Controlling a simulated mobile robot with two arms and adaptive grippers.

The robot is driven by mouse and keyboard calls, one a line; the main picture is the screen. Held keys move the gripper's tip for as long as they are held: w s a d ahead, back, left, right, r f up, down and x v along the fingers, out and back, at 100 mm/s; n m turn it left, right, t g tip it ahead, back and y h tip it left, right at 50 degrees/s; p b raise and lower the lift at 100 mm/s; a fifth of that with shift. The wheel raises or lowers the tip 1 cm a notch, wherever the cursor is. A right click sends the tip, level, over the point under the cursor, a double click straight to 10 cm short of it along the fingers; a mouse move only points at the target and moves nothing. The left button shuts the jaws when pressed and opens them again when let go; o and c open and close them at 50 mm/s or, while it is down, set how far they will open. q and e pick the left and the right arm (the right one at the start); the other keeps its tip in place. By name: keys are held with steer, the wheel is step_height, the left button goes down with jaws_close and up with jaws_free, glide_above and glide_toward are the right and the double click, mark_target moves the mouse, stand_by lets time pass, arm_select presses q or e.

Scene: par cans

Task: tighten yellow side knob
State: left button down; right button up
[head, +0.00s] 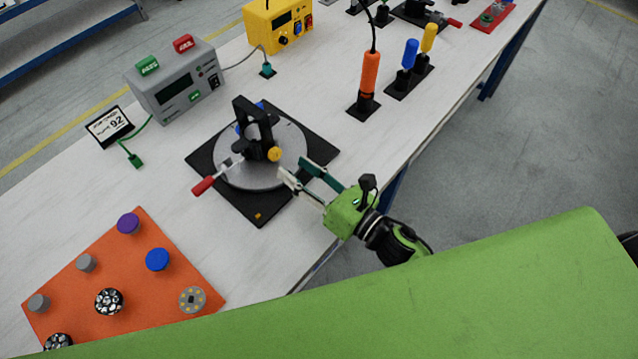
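The yellow side knob (274,154) sits on the side of a black bracket (254,130). The bracket stands upright on a round grey turntable (290,143) over a black square base plate (322,150). My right gripper (294,167) is open and empty, just to the right of and below the knob. Its two fingers are spread and point toward the knob, with the tips seemingly apart from it. A red-handled clamp lever (204,186) sticks out at the turntable's left. My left gripper is not in view.
An orange mat (190,250) with several knobs and discs lies at the front left. A grey tester (175,85) with green and red buttons and a yellow power unit (278,28) stand behind. An orange screwdriver (370,72) and blue and yellow tools stand upright at the right.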

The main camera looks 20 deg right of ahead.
steer(key=v, duration=0.6)
steer(key=shift+s+d, duration=0.1)
steer(key=shift+s, duration=0.1)
